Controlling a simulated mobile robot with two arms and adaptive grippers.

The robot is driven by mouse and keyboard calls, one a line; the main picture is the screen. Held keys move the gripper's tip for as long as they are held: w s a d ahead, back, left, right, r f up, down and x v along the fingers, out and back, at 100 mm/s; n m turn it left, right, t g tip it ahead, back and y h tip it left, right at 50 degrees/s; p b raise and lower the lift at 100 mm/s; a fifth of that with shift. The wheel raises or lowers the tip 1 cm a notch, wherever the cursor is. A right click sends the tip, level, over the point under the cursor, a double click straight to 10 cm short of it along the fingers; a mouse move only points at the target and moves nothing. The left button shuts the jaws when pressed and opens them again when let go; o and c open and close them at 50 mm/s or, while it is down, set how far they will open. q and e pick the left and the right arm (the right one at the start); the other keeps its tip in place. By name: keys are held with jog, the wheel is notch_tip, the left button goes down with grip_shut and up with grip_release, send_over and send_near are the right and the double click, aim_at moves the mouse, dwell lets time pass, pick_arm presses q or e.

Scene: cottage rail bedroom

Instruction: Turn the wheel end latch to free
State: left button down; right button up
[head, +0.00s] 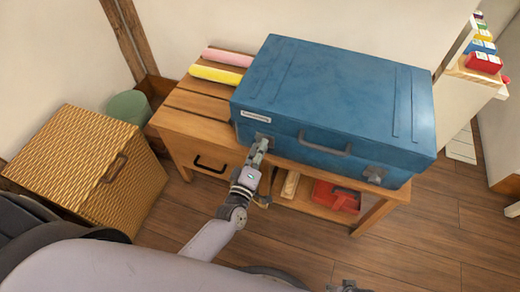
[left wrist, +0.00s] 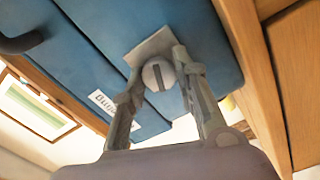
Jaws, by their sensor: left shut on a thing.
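A large blue suitcase (head: 335,95) lies flat on a wooden bench, with a dark handle (head: 325,144) on its front side. It has a latch at the left of that side and another latch (head: 374,175) at the right. My left gripper (head: 259,153) is at the left latch and partly covers it. In the left wrist view, the left latch has a pale metal plate (left wrist: 153,45) and a round slotted knob (left wrist: 158,75). My left gripper (left wrist: 160,88) is shut on this knob, one finger on each side. My right gripper (head: 347,287) barely shows at the bottom edge; its jaws are unclear.
The wooden bench (head: 190,125) holds a yellow roll (head: 215,75) and a pink roll (head: 228,57) beside the suitcase. A red item (head: 336,197) is on its lower shelf. A wicker chest (head: 85,165) and green bin (head: 128,106) stand left. Floor is clear at lower right.

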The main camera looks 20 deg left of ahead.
pick_arm(q)
jog(key=shift+f+n+b, duration=0.1)
jog(key=shift+n+b, duration=0.4)
jog(key=shift+n, duration=1.7)
pick_arm(e)
jog(key=shift+w+a+r, duration=0.1)
jog(key=shift+w+r, duration=0.45)
jog(key=shift+r, duration=0.3)
jog(key=shift+w+a+r, duration=0.1)
jog(key=shift+w+r, duration=0.4)
jog(key=shift+r, duration=0.35)
jog(key=shift+w+r, duration=0.1)
jog(key=shift+r, duration=0.05)
pick_arm(q)
jog(key=c, duration=1.3)
grip_release()
jog(key=s, duration=1.2)
jog(key=shift+a, duration=0.2)
